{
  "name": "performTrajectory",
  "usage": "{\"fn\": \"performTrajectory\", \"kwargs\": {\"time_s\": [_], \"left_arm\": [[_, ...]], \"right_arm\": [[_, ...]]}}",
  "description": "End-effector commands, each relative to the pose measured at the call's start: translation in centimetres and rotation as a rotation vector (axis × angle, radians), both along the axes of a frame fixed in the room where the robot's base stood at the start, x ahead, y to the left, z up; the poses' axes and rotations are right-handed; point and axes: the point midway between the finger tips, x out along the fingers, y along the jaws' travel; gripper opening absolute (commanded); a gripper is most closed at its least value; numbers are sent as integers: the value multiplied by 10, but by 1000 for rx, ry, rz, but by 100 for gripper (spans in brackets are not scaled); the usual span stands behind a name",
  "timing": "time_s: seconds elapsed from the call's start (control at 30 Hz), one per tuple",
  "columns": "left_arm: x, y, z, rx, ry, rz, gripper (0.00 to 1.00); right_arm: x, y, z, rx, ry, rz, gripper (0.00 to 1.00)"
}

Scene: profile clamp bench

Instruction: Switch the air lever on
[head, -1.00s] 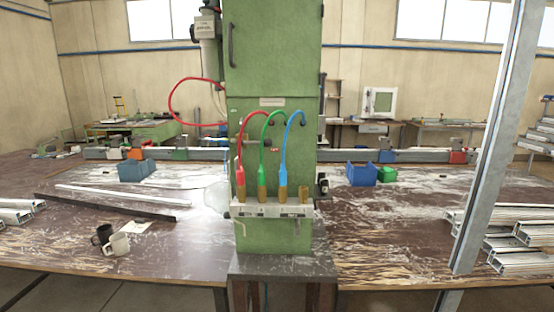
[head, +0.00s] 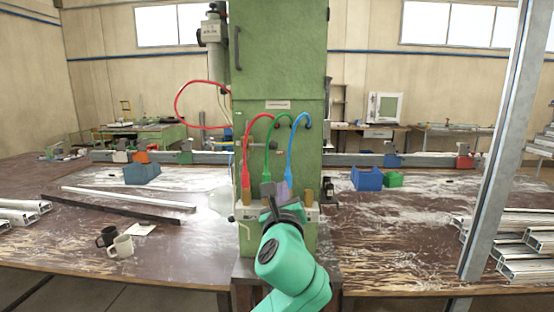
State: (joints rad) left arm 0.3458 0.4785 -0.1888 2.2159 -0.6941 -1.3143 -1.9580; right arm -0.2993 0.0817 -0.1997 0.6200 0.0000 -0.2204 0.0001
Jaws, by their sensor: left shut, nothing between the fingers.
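A green machine column (head: 278,80) stands in the middle, with a grey valve block (head: 247,212) across its front. Red (head: 245,180), green and blue (head: 289,170) hoses plug into brass fittings on the block. I cannot pick out the air lever for certain; a small fitting (head: 232,219) sticks out at the block's left end. My left gripper (head: 275,191) is shut and empty in front of the block's middle, hiding part of it and the green and blue hose ends. I cannot tell whether it touches anything. My right gripper is not in view.
A red hose loop (head: 177,103) hangs left of the column. A grey post (head: 494,150) rises at the right.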

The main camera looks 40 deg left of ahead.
Motion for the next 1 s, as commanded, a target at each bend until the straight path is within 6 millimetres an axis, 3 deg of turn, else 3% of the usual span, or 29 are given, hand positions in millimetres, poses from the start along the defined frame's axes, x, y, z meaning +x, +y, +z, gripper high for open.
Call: {"fn": "performTrajectory", "kwargs": {"time_s": [0.27,0.67,0.7,0.8,1.0], "left_arm": [[13,10,2,-4,1,0,0],[79,66,11,-7,2,0,0],[77,68,24,-6,-3,-1,0],[74,74,37,-6,0,-2,0],[73,79,45,-5,2,-4,0]], "right_arm": [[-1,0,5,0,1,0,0],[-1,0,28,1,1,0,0],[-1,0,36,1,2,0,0],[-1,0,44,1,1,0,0],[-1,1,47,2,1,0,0]]}}
